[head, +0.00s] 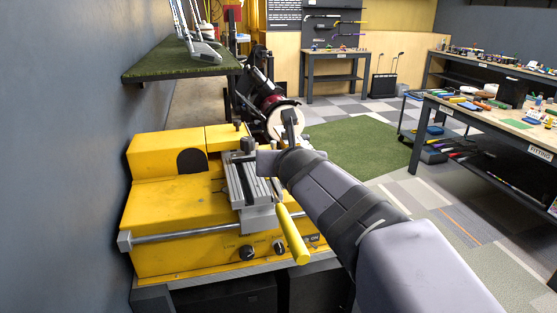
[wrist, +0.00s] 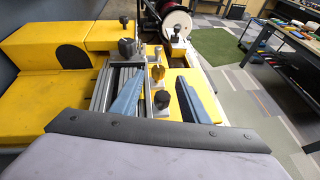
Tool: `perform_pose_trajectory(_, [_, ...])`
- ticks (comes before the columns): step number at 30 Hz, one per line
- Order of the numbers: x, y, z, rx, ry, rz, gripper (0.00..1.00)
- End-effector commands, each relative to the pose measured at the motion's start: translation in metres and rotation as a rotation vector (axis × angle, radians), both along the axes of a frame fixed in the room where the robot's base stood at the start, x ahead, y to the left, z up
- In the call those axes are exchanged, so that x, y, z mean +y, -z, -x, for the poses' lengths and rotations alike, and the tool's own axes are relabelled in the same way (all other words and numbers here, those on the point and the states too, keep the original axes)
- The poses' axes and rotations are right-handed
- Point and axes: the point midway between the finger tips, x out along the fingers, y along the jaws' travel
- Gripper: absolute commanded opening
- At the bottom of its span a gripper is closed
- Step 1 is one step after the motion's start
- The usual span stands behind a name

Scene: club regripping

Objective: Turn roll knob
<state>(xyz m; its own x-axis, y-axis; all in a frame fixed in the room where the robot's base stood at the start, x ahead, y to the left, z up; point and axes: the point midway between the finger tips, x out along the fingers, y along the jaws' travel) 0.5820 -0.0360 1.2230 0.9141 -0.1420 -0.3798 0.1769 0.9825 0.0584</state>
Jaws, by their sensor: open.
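The yellow machine (head: 165,205) stands against the left wall with a grey clamp slide (head: 250,185) on top. Two dark knobs, a left one (head: 246,252) and a right one (head: 279,247), sit on its front panel. I cannot tell which is the roll knob. My gripper (wrist: 161,80) is open and empty above the slide; it also shows in the head view (head: 276,146), partly hidden by my arm.
A yellow-handled lever (head: 292,236) projects at the machine's front. A green shelf (head: 180,62) with golf clubs hangs above left. A dark machine with a pale disc (head: 285,122) stands behind. Workbenches (head: 500,118) with tools line the right; green carpet (head: 355,145) is clear.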

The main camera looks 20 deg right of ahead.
Motion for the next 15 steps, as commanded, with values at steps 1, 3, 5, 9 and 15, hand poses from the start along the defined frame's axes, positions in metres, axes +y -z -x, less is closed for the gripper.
perform_pose_trajectory(1, [0.003, 0.002, 0.001, 0.003, -0.015, 0.028, 0.41])
perform_pose_trajectory(3, [0.004, 0.003, 0.001, 0.009, -0.025, 0.052, 0.41])
perform_pose_trajectory(5, [0.004, 0.003, 0.002, 0.010, -0.028, 0.061, 0.41])
perform_pose_trajectory(9, [0.004, 0.004, 0.000, 0.012, -0.027, 0.061, 0.41])
perform_pose_trajectory(15, [0.001, 0.011, -0.014, 0.013, -0.024, 0.059, 0.41])
